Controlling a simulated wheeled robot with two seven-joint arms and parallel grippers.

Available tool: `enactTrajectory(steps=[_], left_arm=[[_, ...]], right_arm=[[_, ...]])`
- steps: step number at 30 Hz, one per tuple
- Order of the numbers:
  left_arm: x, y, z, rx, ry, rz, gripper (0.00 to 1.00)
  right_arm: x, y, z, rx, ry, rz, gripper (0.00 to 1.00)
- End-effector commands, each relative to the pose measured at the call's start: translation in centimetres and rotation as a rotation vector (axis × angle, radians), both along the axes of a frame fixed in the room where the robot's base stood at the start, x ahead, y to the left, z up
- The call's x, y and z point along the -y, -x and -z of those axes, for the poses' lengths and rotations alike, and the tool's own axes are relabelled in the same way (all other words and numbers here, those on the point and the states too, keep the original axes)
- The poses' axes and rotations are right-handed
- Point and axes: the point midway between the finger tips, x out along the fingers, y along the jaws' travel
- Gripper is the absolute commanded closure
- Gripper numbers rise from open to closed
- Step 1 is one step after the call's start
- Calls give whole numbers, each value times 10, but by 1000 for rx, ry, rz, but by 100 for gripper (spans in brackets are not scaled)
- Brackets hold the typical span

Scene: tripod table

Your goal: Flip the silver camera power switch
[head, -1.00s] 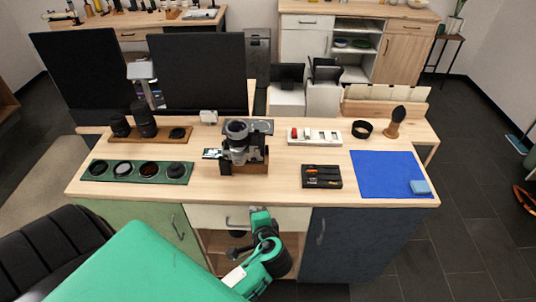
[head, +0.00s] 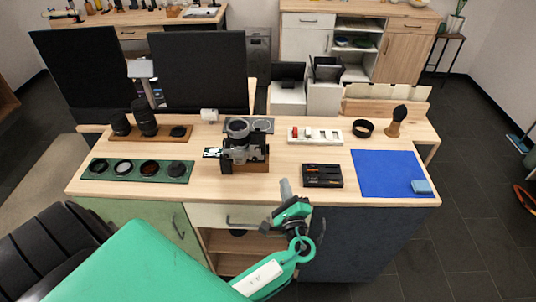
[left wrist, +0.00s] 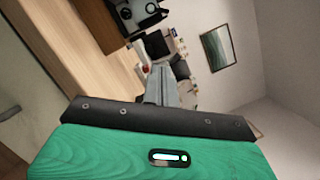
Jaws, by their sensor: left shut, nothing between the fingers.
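The silver camera (head: 239,147) sits on a small wooden block (head: 246,167) at the middle of the table, with its lens upward and a small screen out to its left. Its power switch is too small to make out. My right gripper is not in view.
A green lens-cap tray (head: 135,172) and two black lenses (head: 145,122) lie left of the camera. A black battery tray (head: 322,176), a white tray (head: 314,136) and a blue mat (head: 385,174) lie right. Bare wood shows between the camera and black tray.

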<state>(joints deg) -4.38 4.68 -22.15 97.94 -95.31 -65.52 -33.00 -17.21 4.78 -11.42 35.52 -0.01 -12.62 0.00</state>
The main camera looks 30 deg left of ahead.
Motion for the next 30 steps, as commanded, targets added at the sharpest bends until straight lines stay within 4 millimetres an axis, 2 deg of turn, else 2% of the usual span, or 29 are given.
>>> enactTrajectory(steps=[6, 10, 23, 30], left_arm=[[-2, -2, -1, 1, 1, -1, 100], [-11, -11, -5, 2, 1, -2, 100], [-72, -75, -20, 0, 0, -4, 100], [-90, -59, -35, 0, 1, 0, 100]], right_arm=[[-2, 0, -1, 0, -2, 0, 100], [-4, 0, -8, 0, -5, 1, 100], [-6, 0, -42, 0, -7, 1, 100], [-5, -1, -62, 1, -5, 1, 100]])
